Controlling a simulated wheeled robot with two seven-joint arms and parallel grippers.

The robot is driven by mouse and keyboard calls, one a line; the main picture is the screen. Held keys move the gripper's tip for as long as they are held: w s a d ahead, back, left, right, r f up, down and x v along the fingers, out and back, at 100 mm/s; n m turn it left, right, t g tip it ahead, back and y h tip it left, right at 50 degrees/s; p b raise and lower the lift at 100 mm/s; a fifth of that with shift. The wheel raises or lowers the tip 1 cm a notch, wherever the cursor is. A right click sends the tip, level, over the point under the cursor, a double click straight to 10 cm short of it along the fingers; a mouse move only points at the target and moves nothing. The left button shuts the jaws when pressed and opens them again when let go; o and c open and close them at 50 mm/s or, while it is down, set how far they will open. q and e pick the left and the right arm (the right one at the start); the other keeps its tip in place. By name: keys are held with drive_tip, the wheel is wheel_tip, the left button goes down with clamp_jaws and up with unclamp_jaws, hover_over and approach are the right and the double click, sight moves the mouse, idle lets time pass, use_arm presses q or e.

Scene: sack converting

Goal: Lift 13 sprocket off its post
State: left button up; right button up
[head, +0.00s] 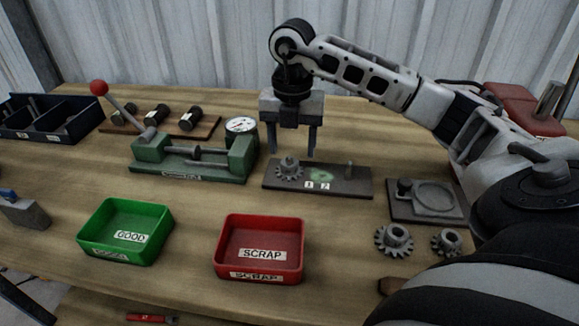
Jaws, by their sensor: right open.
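A dark base board (335,188) stands on the bench with two posts. A grey toothed sprocket (289,172) sits on its left post, and the right post (349,169) is bare. Two small white labels (317,185) are at the board's front edge; I cannot read them surely. My right gripper (291,153) points down above the sprocket, open and empty, its two fingers on either side of the hub in this view. Whether the fingertips reach down to the hub's level is hard to tell. My left gripper is not in view.
A green GOOD tray (98,215) and red SCRAP tray (298,238) stand in front. A green fixture with a dial gauge (241,125) is left of the board. Right are a plate with a round recess (436,196) and two loose sprockets (394,240) (446,241).

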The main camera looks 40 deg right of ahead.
sight(290, 160)
drive_tip(key=f, duration=0.4)
drive_tip(key=shift+a, duration=0.35)
drive_tip(key=c, duration=0.8)
